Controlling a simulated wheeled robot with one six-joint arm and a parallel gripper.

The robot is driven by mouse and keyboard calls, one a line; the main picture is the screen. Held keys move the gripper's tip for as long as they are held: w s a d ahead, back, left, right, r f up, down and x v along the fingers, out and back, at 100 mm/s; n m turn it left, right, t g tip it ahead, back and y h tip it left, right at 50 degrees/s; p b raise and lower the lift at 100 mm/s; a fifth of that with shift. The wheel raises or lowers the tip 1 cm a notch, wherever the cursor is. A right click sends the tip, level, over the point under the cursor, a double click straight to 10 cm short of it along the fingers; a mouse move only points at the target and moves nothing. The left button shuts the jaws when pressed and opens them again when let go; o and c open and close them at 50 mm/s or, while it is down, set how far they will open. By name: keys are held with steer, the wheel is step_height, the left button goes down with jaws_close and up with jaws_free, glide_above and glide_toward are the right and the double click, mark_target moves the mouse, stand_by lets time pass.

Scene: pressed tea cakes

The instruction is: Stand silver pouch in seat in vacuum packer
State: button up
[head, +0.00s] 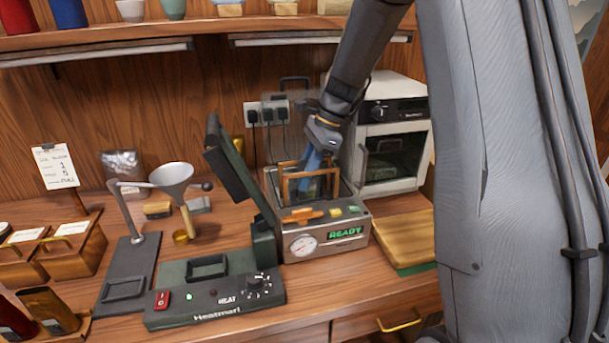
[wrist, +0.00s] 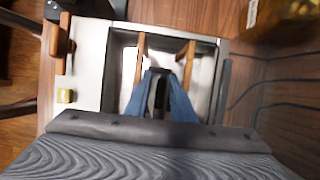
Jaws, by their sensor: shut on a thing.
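The vacuum packer (head: 359,229) stands on the counter with a gauge and a green READY display. A wooden frame (head: 298,204) stands in its open chamber, and its two bars show in the wrist view (wrist: 190,60). My gripper (head: 313,160) reaches down into the chamber, blue fingers inside it. In the wrist view my gripper (wrist: 158,84) is shut on a narrow dark grey thing, seen edge-on between the bars, which appears to be the silver pouch (wrist: 157,93). Its lower part is hidden, so I cannot tell whether it touches the chamber floor.
A dark green heat sealer (head: 215,300) with raised lid stands in front left of the packer. A funnel stand (head: 130,260) is further left, and a shiny grey packet (head: 122,164) leans at the wall. A wooden board (head: 395,240) lies right; a white oven (head: 393,150) stands behind.

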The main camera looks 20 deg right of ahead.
steer(key=shift+a+f+p, duration=0.1)
steer(key=shift+p, duration=0.2)
stand_by(0.4)
steer(key=o, duration=1.1)
